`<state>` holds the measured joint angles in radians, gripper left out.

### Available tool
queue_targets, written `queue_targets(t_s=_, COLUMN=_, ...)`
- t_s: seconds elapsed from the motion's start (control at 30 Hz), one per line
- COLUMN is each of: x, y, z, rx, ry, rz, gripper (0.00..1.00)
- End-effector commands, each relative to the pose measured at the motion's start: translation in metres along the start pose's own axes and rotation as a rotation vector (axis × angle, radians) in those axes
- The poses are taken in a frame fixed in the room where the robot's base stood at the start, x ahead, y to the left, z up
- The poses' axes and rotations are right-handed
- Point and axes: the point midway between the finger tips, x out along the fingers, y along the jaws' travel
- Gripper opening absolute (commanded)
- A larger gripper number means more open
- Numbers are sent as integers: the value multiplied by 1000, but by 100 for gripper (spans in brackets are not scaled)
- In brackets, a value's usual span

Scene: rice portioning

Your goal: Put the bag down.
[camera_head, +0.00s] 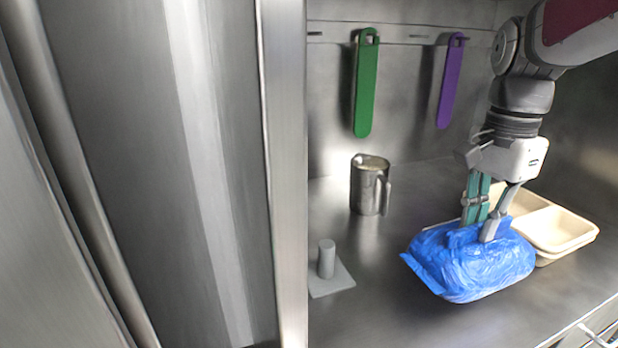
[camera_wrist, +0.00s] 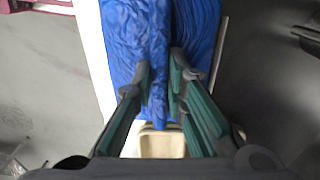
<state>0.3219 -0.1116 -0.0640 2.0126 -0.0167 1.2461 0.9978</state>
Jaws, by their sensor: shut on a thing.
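A blue plastic bag (camera_head: 468,266) with a bulging, crinkled surface is in the right half of the head view. My gripper (camera_head: 484,228) points down from above and is shut on the top of the bag. In the wrist view the bag (camera_wrist: 120,45) fills the upper middle, and a fold of it is pinched between the fingertips of my gripper (camera_wrist: 160,88). The bag is over the front part of the steel counter (camera_head: 400,312). I cannot tell whether its underside touches the counter.
Cream compartment trays (camera_head: 560,229) stand just behind and right of the bag. A steel jug (camera_head: 368,188) stands at back left. A grey block with a peg (camera_head: 327,262) sits left. Green (camera_head: 367,85) and purple (camera_head: 452,82) tools hang on the wall. Counter between peg and bag is clear.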

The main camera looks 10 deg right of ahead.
Motion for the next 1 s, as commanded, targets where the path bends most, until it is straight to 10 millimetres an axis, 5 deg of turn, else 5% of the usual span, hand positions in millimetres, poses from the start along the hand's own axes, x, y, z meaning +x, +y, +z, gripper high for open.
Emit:
queue_targets(t_s=0.2, x=4, y=-6, z=-5, rx=0, ry=0, rz=-1, gripper=0)
queue_targets(t_s=0.5, x=35, y=-6, z=-5, rx=0, ry=0, rz=-1, gripper=0)
queue_targets(t_s=0.9, x=39, y=-6, z=-5, rx=0, ry=1, rz=-2, gripper=0)
queue_targets(t_s=0.93, x=39, y=-6, z=-5, rx=0, ry=0, rz=0, gripper=20)
queue_targets(t_s=1.0, x=39, y=-6, z=-5, rx=0, ry=0, rz=0, gripper=33)
